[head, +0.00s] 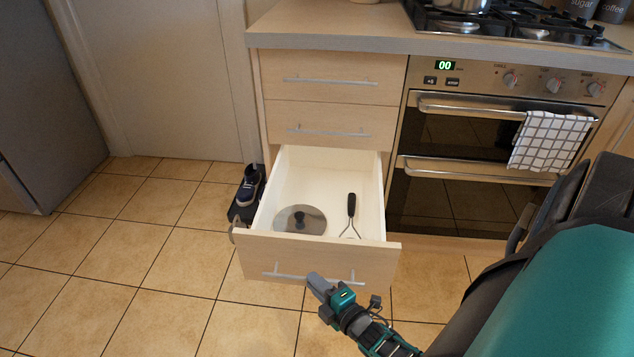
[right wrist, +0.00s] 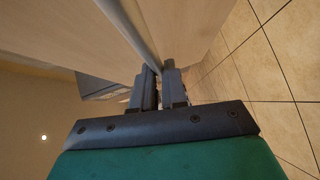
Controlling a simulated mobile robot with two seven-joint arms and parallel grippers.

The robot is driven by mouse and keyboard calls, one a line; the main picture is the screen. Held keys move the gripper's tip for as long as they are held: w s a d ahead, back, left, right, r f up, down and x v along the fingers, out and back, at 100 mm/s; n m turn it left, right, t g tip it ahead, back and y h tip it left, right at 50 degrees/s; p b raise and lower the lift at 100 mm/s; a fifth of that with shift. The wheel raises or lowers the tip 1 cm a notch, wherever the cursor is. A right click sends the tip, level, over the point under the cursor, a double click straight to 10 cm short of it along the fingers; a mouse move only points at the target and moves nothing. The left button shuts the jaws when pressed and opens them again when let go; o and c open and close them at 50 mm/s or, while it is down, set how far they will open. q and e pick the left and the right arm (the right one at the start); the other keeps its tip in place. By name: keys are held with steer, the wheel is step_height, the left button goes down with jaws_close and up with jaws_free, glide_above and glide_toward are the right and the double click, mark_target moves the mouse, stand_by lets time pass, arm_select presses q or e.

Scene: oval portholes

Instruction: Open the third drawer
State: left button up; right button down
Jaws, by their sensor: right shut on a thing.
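The third drawer (head: 318,256) is the lowest of the wooden drawer stack and is pulled well out. Inside it lie a round metal lid (head: 312,222) with a dark knob and a black-handled utensil (head: 351,206). My right gripper (head: 314,279) is at the silver bar handle (head: 288,276) on its front. In the right wrist view my right gripper (right wrist: 159,72) is shut on this handle (right wrist: 140,40). My left gripper is not in view.
Two closed drawers (head: 330,79) are above. An oven (head: 470,150) with a checked towel (head: 551,140) stands to the right. A dark shoe (head: 249,185) is on the floor left of the drawer. Tiled floor (head: 130,250) is clear further left.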

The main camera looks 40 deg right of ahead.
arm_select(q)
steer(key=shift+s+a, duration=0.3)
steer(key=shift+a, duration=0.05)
arm_select(e)
steer(key=shift+s+a+f, duration=0.15)
steer(key=shift+s+a, duration=0.25)
steer(key=shift+a, duration=0.05)
steer(key=c, duration=1.2)
jaws_free()
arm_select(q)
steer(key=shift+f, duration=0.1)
arm_select(e)
steer(key=shift+o, duration=0.2)
steer(key=shift+w+d, duration=0.1)
